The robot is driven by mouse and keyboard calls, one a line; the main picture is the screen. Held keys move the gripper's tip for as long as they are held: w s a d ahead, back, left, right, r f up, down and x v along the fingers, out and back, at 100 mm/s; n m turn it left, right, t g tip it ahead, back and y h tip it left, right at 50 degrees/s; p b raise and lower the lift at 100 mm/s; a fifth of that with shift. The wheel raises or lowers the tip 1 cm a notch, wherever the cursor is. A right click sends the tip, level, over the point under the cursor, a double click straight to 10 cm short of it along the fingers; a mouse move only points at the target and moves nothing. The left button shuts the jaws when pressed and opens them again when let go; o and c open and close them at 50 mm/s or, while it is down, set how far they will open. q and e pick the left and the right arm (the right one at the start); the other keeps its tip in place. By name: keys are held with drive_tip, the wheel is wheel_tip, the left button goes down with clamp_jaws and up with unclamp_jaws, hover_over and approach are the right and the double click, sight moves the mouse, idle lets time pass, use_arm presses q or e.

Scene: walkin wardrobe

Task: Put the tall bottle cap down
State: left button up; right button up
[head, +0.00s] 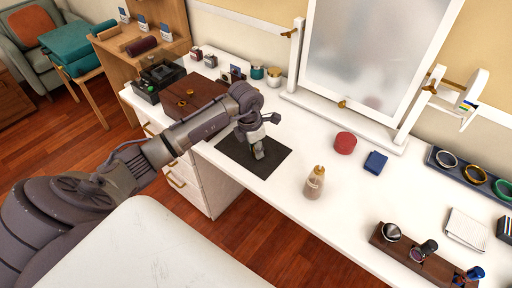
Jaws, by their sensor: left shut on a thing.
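My left gripper (258,150) points down over the black mat (279,158) on the white dressing table. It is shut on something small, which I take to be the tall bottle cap. The fingers hide most of it, and I cannot tell whether it touches the mat. A beige bottle (314,185) with a narrow gold top stands upright on the tabletop, right of the mat and apart from it. My right gripper is not in view.
A frosted mirror (365,45) stands behind. A red round box (345,143) and a blue box (376,162) sit right of the mat. A brown holder (408,262) with several items is at front right. White tabletop (275,190) around the bottle is clear.

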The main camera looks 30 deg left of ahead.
use_arm(q)
drive_tip(key=o, duration=0.8)
drive_tip(key=shift+o, duration=0.2)
wheel_tip(320, 180, up, 12)
drive_tip(key=s, duration=0.1)
drive_tip(key=shift+s+a, duration=0.3)
drive_tip(key=shift+a, duration=0.05)
